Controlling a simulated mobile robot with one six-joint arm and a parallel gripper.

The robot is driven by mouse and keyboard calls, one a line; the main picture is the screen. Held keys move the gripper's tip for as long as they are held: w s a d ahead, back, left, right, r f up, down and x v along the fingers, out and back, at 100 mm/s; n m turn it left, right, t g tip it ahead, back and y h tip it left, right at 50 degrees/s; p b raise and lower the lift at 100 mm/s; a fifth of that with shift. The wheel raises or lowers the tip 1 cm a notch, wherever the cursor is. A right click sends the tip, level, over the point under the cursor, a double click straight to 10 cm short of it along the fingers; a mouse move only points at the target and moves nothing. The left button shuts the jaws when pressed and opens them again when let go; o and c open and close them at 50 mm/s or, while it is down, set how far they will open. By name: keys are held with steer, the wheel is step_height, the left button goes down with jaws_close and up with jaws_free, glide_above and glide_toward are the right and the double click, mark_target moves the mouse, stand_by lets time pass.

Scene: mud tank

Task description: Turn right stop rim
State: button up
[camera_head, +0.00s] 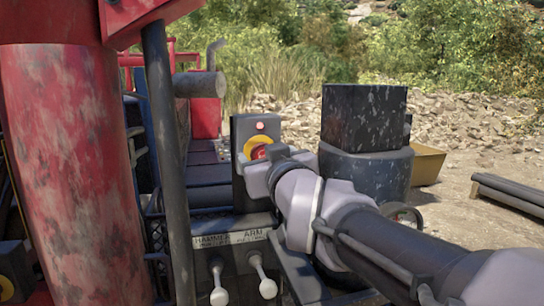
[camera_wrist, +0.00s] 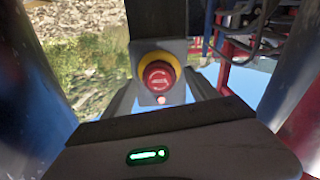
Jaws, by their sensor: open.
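The red stop button (camera_wrist: 158,76) with a yellow collar (camera_wrist: 147,59) sits on a grey control box (camera_wrist: 161,46), which appears upside down in the wrist view. In the head view the yellow collar (camera_head: 251,142) shows at the box's front (camera_head: 238,137), and my gripper partly hides the button. My gripper (camera_wrist: 162,88) is open, with one finger on each side of the button in the wrist view. It is right in front of the box. I cannot tell whether the fingers touch the rim.
Two levers (camera_head: 218,284) with pale knobs stand below the box beside a label plate (camera_head: 230,237). A thick red column (camera_head: 68,160) and a dark post (camera_head: 166,150) stand to the left. A black drum-like unit (camera_head: 365,130) stands close to the right of my gripper.

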steer(key=shift+c, duration=0.2)
steer(key=c, duration=1.3)
steer(key=shift+c, duration=0.2)
steer(key=shift+f+b, duration=0.1)
steer(key=shift+b, duration=0.25)
steer(key=shift+d+m+b, duration=0.1)
steer(key=shift+m+b, duration=2.05)
steer(key=shift+m, duration=2.05)
